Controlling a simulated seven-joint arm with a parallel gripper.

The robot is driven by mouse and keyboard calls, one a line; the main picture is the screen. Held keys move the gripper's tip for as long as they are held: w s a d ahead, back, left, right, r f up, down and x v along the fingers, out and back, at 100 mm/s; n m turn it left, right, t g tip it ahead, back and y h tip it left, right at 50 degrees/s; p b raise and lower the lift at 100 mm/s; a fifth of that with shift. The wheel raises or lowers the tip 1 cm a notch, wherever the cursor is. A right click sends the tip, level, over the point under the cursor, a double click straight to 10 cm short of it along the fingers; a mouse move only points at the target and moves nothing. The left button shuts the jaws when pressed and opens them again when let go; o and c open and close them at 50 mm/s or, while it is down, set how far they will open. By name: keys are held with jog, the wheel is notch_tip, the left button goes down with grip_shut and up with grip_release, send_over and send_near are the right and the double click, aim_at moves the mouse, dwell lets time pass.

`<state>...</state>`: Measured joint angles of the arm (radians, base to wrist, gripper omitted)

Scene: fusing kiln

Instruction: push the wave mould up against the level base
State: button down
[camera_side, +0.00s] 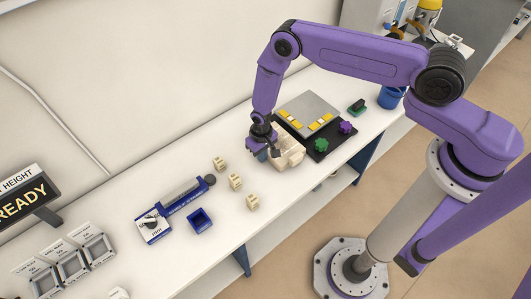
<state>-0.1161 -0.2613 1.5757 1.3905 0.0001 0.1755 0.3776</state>
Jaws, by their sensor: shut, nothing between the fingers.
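The wave mould, a cream block with a ridged top (290,153), stands on the white bench in the middle of the side view. The level base, a black slab (318,153) with a grey plate, yellow pieces, a green knob and a purple knob, lies just to its right. The gap between mould and base is too small to tell whether they touch. My gripper (262,154) is shut and empty, low at the left side of the mould. The arm's end hides part of the mould; whether the fingers touch it is unclear.
Several small cream blocks (235,181) lie left of my gripper. A blue gauge-like tool (180,203) and a blue open box (200,221) lie further left. A green-and-black item (357,107) and a blue bucket (391,97) stand beyond the base.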

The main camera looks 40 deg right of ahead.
jog(key=shift+d, duration=0.25)
jog(key=shift+a, duration=0.65)
notch_tip(320, 180, up, 9)
dwell(1.3)
dwell(0.3)
jog(key=s+a+r+n, duration=0.1)
jog(key=s+r+n, duration=0.3)
jog(key=r, duration=0.8)
jog(key=s+a+r+n, duration=0.1)
jog(key=s+r+n, duration=0.1)
jog(key=s+r, duration=0.65)
jog(key=s+d+r+n, duration=0.3)
jog(key=s+d+r, duration=0.3)
jog(key=s, duration=0.3)
jog(key=s+d+r+n, duration=0.3)
jog(key=s+d+r, duration=0.3)
jog(key=s+r, duration=0.2)
jog(key=shift+s+d+r+n, duration=0.15)
jog(key=shift+s+d+n, duration=0.15)
jog(key=shift+s, duration=0.35)
